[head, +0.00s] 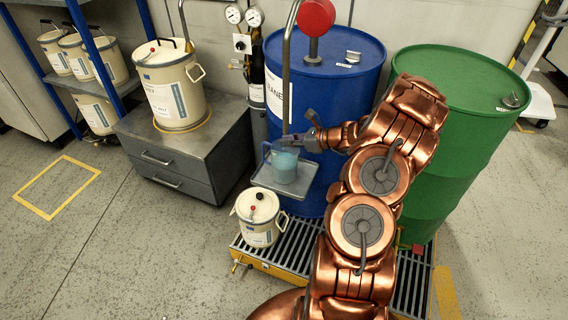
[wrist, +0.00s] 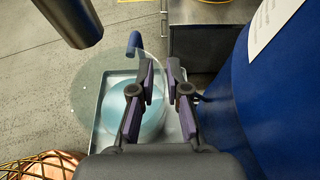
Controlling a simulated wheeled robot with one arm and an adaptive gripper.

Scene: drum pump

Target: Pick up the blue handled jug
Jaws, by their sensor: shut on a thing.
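The blue handled jug (head: 284,164) is clear, with pale blue liquid inside. It is upright at the small grey tray (head: 297,184) in front of the blue drum. Its blue handle is on its left side in the head view and shows at the top in the wrist view (wrist: 134,43). My gripper (head: 293,139) reaches in from the right at the jug's upper part. In the wrist view, my gripper's fingers (wrist: 161,68) are over the jug's right side, shut on it. The exact part gripped is unclear, as is whether the jug touches the tray.
A pump pipe (head: 289,60) comes down close above the tray. Blue (head: 330,85) and green (head: 460,110) drums stand behind. A cream canister (head: 259,217) stands below the tray on a grating. A grey drawer cabinet (head: 200,150) with a cream bucket stands left. Open floor lies front left.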

